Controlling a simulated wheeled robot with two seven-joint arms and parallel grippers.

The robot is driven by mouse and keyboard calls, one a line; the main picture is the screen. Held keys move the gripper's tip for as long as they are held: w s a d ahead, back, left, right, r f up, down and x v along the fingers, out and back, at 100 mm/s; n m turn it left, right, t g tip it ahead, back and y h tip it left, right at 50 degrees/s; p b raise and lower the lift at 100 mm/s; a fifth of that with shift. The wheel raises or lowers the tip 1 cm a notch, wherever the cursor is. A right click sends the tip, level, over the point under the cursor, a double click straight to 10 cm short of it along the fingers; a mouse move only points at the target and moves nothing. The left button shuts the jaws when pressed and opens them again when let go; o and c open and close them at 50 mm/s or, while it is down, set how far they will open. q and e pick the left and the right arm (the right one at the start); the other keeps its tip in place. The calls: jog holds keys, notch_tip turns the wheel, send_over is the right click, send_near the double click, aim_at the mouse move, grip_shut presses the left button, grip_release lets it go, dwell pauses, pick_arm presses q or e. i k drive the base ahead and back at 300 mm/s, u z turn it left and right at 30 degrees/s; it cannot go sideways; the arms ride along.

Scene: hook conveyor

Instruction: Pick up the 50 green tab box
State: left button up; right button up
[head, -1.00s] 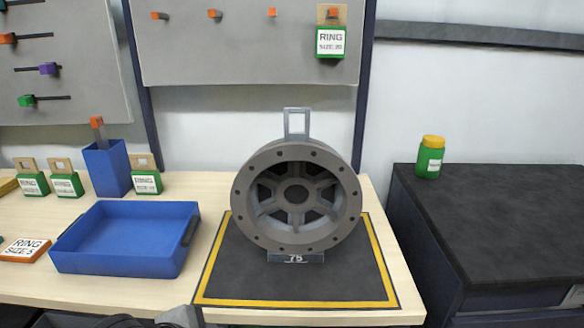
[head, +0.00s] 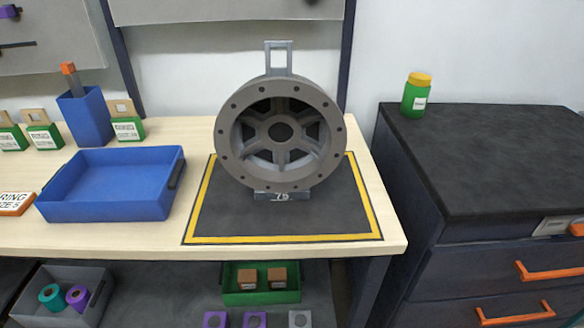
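Three green boxes with tan, holed tabs stand on the back left of the wooden table: one (head: 12,138) near the left edge, one (head: 44,136) beside it, and one (head: 128,130) right of the blue holder. Each has a white label. The label print is too small to read, so I cannot tell which is the 50 box. Neither of my grippers is in view.
A blue tray (head: 110,212), blue upright holder (head: 86,120) and large grey wheel-like part (head: 237,157) on a yellow-bordered mat stand on the table (head: 150,243). Below are a grey bin (head: 90,312) and green crate (head: 262,298). A dark drawer cabinet (head: 470,150) stands right.

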aim_at(45, 135)
jog(key=u, duration=1.25)
